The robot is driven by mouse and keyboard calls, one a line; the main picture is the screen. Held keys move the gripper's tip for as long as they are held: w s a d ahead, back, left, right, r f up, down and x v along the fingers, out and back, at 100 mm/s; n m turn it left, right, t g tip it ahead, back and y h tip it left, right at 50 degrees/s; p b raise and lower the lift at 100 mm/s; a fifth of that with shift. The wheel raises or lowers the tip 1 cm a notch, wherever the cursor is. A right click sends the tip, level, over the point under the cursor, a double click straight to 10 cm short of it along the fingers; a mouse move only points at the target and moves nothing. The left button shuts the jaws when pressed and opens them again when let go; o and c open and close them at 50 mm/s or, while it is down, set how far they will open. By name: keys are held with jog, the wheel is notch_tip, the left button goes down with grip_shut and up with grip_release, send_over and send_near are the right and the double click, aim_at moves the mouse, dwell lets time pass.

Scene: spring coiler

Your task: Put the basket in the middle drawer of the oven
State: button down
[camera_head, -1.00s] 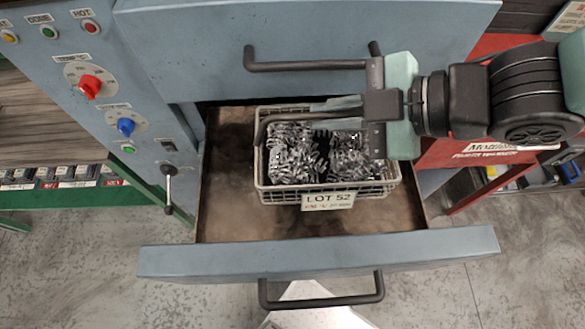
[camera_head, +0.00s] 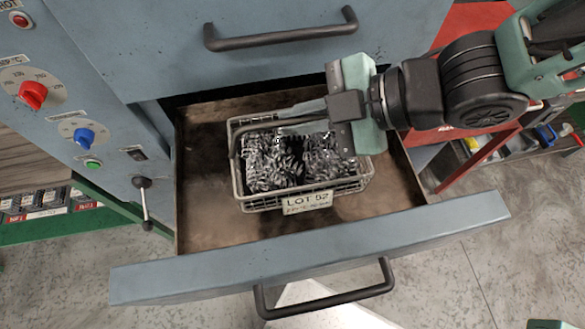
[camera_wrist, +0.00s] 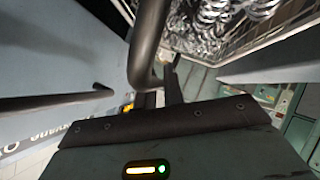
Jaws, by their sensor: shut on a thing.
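The wire basket (camera_head: 356,184), full of metal springs (camera_head: 285,160) and tagged "LOT 52", is inside the open drawer (camera_head: 205,215) of the blue-grey oven. It looks level, with bare drawer floor showing to its left, front and right. I cannot tell whether its bottom touches the floor. My gripper (camera_head: 305,112) is above the basket and shut on its dark handle (camera_head: 240,140). In the wrist view, the handle bar (camera_wrist: 148,40) runs between the fingers (camera_wrist: 160,88), with the springs beyond.
Above the open drawer is a closed oven front with a bar handle (camera_head: 280,32). The open drawer's front panel (camera_head: 310,250) and handle (camera_head: 325,292) stick out toward me. Oven knobs (camera_head: 33,95) and a lever (camera_head: 143,200) are at the left. A red cabinet is at the right.

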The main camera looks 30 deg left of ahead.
aim_at(298, 158)
jog(key=shift+f, duration=5.1)
jog(key=shift+f, duration=0.15)
jog(key=c, duration=1.5)
grip_release()
